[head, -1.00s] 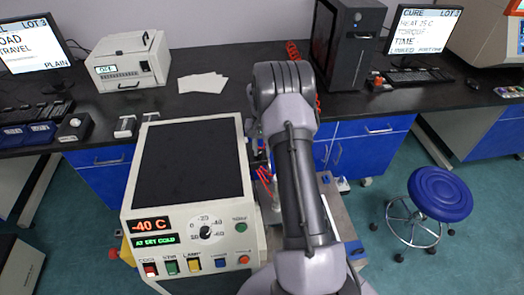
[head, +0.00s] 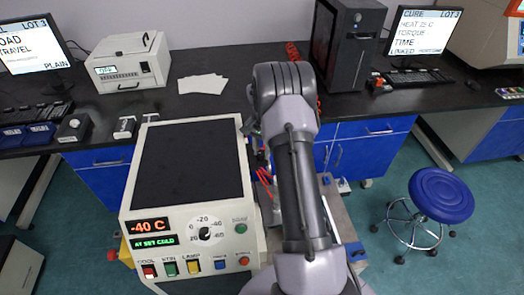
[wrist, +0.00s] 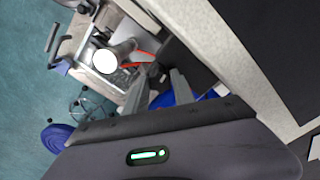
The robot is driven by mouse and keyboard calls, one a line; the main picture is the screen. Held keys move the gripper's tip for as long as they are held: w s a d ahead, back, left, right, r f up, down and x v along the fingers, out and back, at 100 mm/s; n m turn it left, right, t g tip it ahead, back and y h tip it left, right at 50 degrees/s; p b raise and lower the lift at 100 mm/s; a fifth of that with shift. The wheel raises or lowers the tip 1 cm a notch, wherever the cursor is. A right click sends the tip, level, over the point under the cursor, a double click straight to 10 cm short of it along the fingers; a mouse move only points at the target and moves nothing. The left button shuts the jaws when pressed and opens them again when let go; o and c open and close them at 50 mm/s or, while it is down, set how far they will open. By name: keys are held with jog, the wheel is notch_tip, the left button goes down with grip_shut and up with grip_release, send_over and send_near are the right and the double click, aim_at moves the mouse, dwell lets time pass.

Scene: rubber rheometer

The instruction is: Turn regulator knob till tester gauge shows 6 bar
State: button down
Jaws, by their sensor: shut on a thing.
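In the wrist view, my gripper (wrist: 159,84) has two grey fingers on either side of a small dark part, which appears to be the regulator knob (wrist: 155,71). The fingers are shut on it, though the contact itself is hard to see. A bright round white face (wrist: 104,61) lies to the left and may be the tester gauge. No needle or figures can be read on it. In the head view, my arm hides the gripper, the knob and the gauge.
A cold-bath machine (head: 190,160) reading -40 C stands close to the left of my arm. Red tubing (head: 265,175) shows between them. A dark bench (head: 430,100) runs along the back. A blue stool (head: 441,194) stands on open floor at right.

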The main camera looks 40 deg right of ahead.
jog(key=c, duration=1.1)
grip_release()
jog(key=shift+o, duration=0.2)
jog(key=shift+r, duration=0.15)
notch_tip(320, 180, up, 17)
jog(key=p, duration=0.5)
jog(key=shift+r, duration=0.1)
